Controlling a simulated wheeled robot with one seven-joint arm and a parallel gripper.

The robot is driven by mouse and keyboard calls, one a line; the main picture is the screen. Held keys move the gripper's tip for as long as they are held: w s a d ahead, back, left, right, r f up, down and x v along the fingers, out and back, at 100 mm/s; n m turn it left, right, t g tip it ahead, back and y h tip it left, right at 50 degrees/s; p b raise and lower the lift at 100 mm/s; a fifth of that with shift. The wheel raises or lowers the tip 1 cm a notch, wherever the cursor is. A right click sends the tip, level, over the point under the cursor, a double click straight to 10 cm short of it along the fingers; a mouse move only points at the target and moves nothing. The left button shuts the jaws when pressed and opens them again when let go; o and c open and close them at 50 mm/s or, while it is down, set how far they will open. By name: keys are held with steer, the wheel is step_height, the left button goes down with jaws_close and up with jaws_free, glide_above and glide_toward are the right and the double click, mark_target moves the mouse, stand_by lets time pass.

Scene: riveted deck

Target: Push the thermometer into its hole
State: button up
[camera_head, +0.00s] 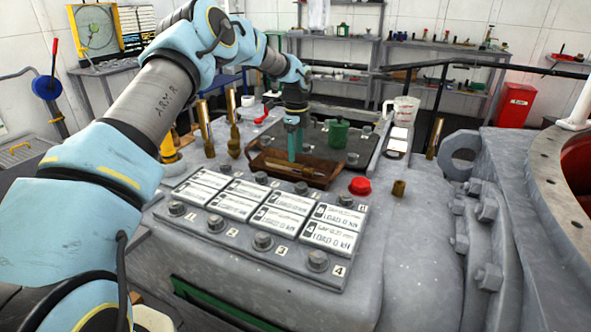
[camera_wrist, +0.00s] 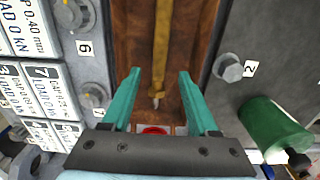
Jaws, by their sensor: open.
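A long thin brass-yellow piece, apparently the thermometer (camera_wrist: 160,50), lies in a brown wooden tray (camera_head: 322,180), with a paler tip toward the gripper base in the wrist view. My gripper (camera_head: 295,152) points down over the tray. In the wrist view my gripper (camera_wrist: 159,75) has its two teal fingers spread, one on each side of the piece, with nothing pinched. Whether the fingers touch the tray floor I cannot tell. A short brass fitting (camera_head: 398,188) stands on the grey deck right of the red button; whether it has an open hole I cannot tell.
A numbered panel with white labels and bolts (camera_head: 262,215) lies in front of the tray. The red button (camera_head: 360,186) is close to the tray's right. A green can (camera_head: 338,133) stands behind it. Upright brass pieces (camera_head: 233,130) stand left, another (camera_head: 435,138) right. A measuring jug (camera_head: 404,110) stands behind.

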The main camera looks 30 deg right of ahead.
mark_target(296, 165)
steer(key=shift+a+f+p, duration=0.1)
steer(key=shift+f+p, duration=0.75)
steer(key=shift+f, duration=2.05)
jaws_close()
